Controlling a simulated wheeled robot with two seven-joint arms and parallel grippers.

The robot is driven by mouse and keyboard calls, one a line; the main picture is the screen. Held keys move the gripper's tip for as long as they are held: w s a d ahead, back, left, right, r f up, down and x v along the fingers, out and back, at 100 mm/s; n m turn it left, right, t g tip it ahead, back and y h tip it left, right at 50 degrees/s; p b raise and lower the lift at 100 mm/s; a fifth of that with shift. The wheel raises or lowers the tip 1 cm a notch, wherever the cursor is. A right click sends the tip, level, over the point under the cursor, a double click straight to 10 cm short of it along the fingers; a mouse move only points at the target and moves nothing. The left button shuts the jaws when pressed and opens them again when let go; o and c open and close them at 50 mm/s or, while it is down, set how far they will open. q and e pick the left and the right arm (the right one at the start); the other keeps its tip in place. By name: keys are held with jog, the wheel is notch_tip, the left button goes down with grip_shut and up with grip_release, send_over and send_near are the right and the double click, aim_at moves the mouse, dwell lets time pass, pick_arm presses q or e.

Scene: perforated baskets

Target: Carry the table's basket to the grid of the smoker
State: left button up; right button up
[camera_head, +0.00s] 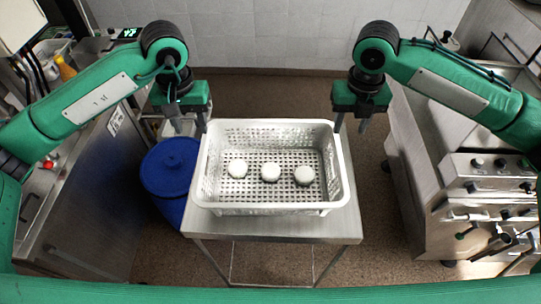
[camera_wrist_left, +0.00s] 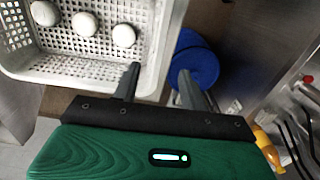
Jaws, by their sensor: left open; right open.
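A white perforated basket (camera_head: 208,180) with three round white pieces in it stands on a small metal table (camera_head: 335,228). My left gripper (camera_head: 190,127) is open beside the basket's far left corner. In the left wrist view, the basket's rim (camera_wrist_left: 165,45) passes between the directions of the two open fingers (camera_wrist_left: 158,78); I cannot tell whether they touch it. My right gripper (camera_head: 351,124) is open at the far right corner, one finger close to the rim. I cannot make out the smoker's grid for certain.
A blue lidded barrel (camera_head: 170,165) stands close to the left of the table. A steel appliance with knobs (camera_head: 490,165) is at the right. A steel counter (camera_head: 85,190) is at the left. Bare floor (camera_head: 270,95) lies behind the table, up to a tiled wall.

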aim_at(201, 158)
pick_arm(q)
notch_tip(201, 158, down, 13)
jog(key=shift+s, duration=0.1)
pick_arm(e)
notch_tip(201, 158, down, 13)
jog(key=shift+s, duration=0.1)
pick_arm(q)
jog(key=shift+f, duration=0.3)
pick_arm(e)
jog(key=shift+f, duration=0.3)
pick_arm(q)
grip_shut()
pick_arm(e)
grip_shut()
